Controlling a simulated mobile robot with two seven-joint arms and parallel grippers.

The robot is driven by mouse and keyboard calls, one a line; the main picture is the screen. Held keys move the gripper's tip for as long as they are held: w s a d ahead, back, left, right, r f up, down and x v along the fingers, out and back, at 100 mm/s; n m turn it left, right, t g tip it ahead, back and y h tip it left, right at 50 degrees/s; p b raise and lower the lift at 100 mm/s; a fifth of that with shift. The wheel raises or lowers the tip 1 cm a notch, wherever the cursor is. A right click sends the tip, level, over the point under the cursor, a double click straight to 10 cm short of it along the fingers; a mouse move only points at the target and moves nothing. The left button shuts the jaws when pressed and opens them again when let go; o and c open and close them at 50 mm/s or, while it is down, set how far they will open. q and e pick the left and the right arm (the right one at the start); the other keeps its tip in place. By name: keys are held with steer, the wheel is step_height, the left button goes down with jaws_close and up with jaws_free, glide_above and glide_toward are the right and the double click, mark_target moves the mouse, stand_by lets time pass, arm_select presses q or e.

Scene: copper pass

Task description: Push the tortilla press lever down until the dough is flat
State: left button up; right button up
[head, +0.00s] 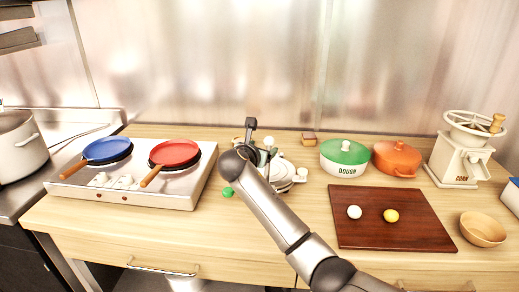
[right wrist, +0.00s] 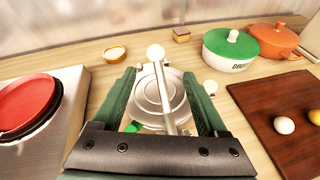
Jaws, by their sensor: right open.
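The pale tortilla press (head: 285,183) stands on the wooden counter, partly hidden behind my right arm. In the right wrist view its round plate (right wrist: 149,98) lies between my fingers. Its lever (right wrist: 165,95) is a pale bar crossing over the plate, with a white ball knob (right wrist: 155,52) at the far end. The knob also shows above the press in the head view (head: 268,141). My right gripper (right wrist: 160,80) is open, a finger on each side of the lever, with no visible grip on it. No dough shows in the press. My left gripper is out of view.
A stove with a blue pan (head: 107,149) and a red pan (head: 174,153) stands left. A green-lidded dough pot (head: 345,167), orange pot (head: 397,157) and corn grinder (head: 460,160) stand right. A brown board (head: 385,235) holds two balls. A small green item (head: 228,191) lies near the press.

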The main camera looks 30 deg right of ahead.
steer(key=shift+v, duration=1)
